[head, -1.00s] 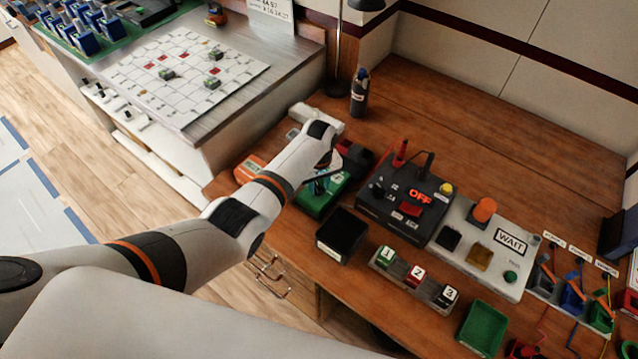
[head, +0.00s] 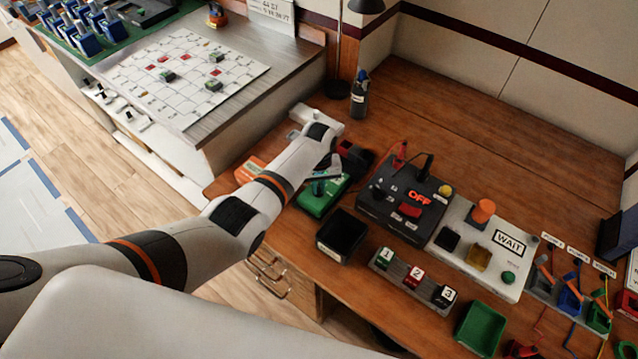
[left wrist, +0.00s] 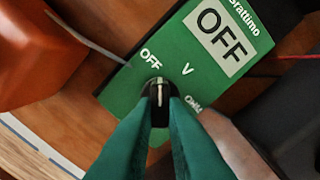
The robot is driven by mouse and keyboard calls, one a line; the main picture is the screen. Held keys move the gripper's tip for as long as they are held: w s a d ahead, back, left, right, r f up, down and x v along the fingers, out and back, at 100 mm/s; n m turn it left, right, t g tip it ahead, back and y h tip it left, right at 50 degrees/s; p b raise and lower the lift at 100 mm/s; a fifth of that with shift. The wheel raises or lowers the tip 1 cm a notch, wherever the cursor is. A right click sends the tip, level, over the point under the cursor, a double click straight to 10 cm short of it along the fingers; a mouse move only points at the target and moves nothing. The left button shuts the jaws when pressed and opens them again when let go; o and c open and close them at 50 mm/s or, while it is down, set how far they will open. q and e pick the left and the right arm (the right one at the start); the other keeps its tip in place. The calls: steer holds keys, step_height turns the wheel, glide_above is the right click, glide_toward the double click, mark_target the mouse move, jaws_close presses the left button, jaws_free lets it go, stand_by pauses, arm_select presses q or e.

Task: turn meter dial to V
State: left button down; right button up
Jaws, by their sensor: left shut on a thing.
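The green meter (head: 312,203) lies on the wooden bench under my left gripper (head: 324,180). In the left wrist view, the meter (left wrist: 122,84) has a display (left wrist: 222,30) reading OFF. Its black dial (left wrist: 159,101) has a white pointer line. Labels OFF, V and a partly covered ohm mark sit around the dial. The pointer aims up the picture, between OFF and V and closer to OFF. My left gripper (left wrist: 159,108) is shut on the dial, with one green finger on each side. The fingers hide the dial's lower part. My right gripper is not in view.
An orange object (left wrist: 35,50) lies left of the meter, and thin leads leave its sides. Right of it stand a black OFF panel (head: 380,208) and a grey WAIT panel (head: 455,250). An open black bin (head: 342,235) stands in front. The bench's back is largely clear.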

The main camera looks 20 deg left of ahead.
arm_select(q)
steer(key=m+p, duration=0.1)
steer(key=m, duration=0.3)
steer(key=shift+a+m, duration=0.1)
steer(key=shift+m, duration=0.2)
steer(key=m, duration=0.4)
steer(key=shift+a, duration=0.1)
steer(key=shift+m, duration=0.3)
steer(key=c, duration=1.5)
jaws_free()
steer(key=shift+o, duration=0.2)
steer(key=shift+r, duration=0.1)
steer(key=shift+r, duration=0.3)
step_height(320, 180, up, 11)
steer(key=p, duration=0.1)
steer(key=shift+r, duration=0.15)
